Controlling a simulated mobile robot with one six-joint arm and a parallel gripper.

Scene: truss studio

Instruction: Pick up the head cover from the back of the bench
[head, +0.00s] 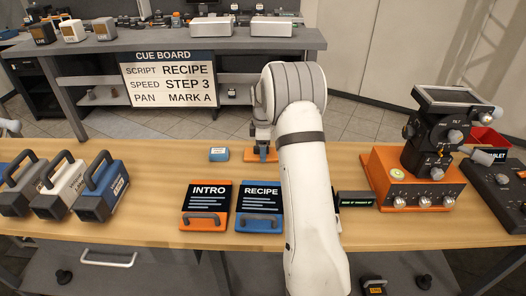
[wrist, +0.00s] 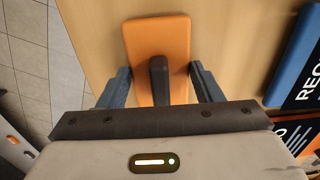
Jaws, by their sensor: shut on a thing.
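The head cover (head: 250,156) is a flat orange plate at the back of the wooden bench, partly hidden by my arm. In the wrist view the orange plate (wrist: 157,38) shows with a dark upright handle (wrist: 158,75) at its middle. My gripper (head: 263,152) points down onto it. I cannot tell whether the cover is clear of the bench top.
A small blue box (head: 219,154) lies left of the cover. INTRO (head: 206,207) and RECIPE (head: 259,207) panels lie nearer. Handled blocks (head: 60,190) stand left; an orange console (head: 385,175) with a camera head stands right. A cue board (head: 168,80) hangs behind.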

